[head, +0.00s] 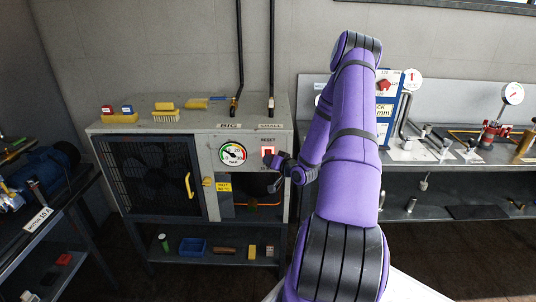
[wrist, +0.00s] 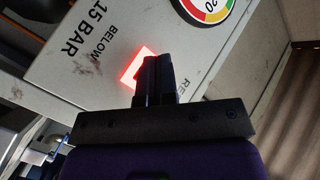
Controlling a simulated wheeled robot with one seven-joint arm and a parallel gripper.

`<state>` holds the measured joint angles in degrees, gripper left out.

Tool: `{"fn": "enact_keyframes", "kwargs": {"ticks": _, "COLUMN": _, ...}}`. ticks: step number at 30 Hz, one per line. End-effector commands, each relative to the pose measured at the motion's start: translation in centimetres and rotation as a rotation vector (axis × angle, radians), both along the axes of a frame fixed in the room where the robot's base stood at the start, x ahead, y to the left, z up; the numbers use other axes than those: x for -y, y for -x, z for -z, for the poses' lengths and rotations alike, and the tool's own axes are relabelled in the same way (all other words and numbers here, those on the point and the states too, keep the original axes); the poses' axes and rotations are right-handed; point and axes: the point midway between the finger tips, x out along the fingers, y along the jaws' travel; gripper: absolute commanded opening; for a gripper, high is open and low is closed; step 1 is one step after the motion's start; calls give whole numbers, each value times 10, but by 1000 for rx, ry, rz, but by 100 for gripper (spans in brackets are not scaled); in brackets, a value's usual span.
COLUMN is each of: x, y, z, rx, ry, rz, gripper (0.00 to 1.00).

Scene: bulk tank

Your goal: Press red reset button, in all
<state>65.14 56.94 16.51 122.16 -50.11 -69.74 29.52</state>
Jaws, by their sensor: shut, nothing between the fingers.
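The red reset button (head: 268,151) sits on the grey front panel of the cabinet, under a RESET label and right of the round gauge. In the wrist view the button (wrist: 137,66) glows red and is partly covered by my fingers. My gripper (head: 272,160) is at the panel, with its fingertips over the lower part of the button. In the wrist view my gripper (wrist: 153,60) is shut and empty, its tips in front of the button. I cannot tell whether the tips touch it.
The gauge (head: 232,153) with a coloured dial is left of the button. A yellow handle (head: 188,185) sticks out from the mesh door (head: 150,178). Brushes and blocks lie on the cabinet top (head: 200,122). A workbench (head: 450,160) with tools stands at the right.

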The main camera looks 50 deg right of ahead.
Motion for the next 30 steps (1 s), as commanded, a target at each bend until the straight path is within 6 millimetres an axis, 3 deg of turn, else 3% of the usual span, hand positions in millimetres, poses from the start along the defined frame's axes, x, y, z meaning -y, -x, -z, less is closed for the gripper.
{"fn": "enact_keyframes", "kwargs": {"ticks": 30, "x": 6, "y": -6, "z": 0, "rx": 0, "ry": 0, "rz": 0, "gripper": 0}}
